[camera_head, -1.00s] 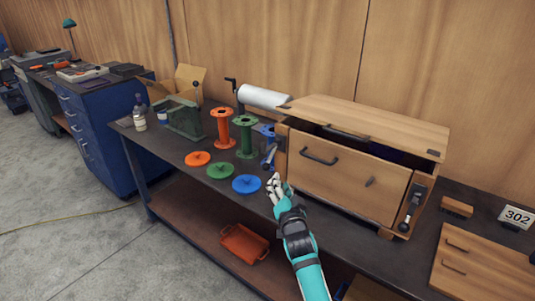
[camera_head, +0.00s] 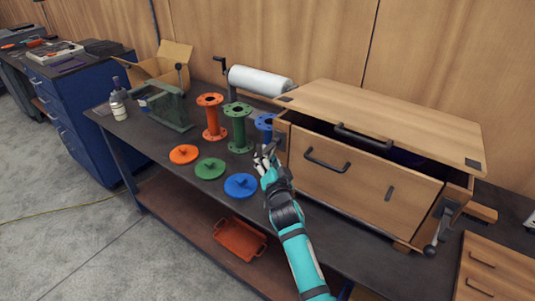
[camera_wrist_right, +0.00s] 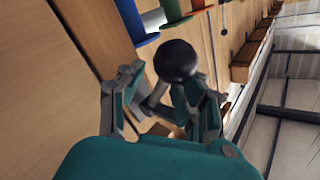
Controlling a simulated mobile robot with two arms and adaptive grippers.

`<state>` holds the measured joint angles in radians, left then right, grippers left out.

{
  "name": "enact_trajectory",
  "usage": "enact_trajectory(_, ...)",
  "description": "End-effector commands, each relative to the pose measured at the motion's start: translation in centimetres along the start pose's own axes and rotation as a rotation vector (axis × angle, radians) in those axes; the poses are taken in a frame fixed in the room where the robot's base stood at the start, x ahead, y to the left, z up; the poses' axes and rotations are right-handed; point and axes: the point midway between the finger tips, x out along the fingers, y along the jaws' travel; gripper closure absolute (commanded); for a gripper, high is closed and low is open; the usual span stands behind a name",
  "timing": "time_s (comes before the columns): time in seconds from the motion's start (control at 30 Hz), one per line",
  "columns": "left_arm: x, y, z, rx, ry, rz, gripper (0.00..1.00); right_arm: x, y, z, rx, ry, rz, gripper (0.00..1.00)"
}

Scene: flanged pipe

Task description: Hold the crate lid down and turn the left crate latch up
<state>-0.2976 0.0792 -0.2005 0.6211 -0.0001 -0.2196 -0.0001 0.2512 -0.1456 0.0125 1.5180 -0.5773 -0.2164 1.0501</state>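The wooden crate (camera_head: 355,180) stands on the bench, its lid (camera_head: 410,115) slightly raised, with a dark gap along the front under the lid handle (camera_head: 363,137). The left crate latch is at the crate's left end, mostly hidden by my right gripper (camera_head: 264,157) in the head view. In the right wrist view its black ball knob (camera_wrist_right: 175,60) shows by the spread fingers of my right gripper (camera_wrist_right: 165,98), with the grey lever between them. Contact cannot be told. The right latch (camera_head: 436,228) hangs with its knob low. My left gripper is not in view.
Orange (camera_head: 211,118), green (camera_head: 239,128) and blue (camera_head: 266,124) flanged pipes stand left of the crate. Orange, green and blue discs (camera_head: 241,185) lie in front. A paper roll (camera_head: 260,81) is behind, and a drawer box (camera_head: 495,268) at right.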

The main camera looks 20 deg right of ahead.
Motion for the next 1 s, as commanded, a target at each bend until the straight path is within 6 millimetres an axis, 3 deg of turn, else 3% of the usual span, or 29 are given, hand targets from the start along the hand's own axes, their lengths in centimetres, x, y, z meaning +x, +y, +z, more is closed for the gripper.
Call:
enact_trajectory(0.2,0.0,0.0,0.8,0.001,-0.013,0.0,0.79,0.0,0.0,0.0,0.0,0.0,0.0,0.66)
enact_trajectory(0.47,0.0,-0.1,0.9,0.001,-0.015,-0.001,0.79,0.0,0.0,0.0,0.0,0.0,0.0,1.0)
enact_trajectory(1.0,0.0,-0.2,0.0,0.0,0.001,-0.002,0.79,0.2,0.1,0.0,0.005,-0.003,0.004,1.0)
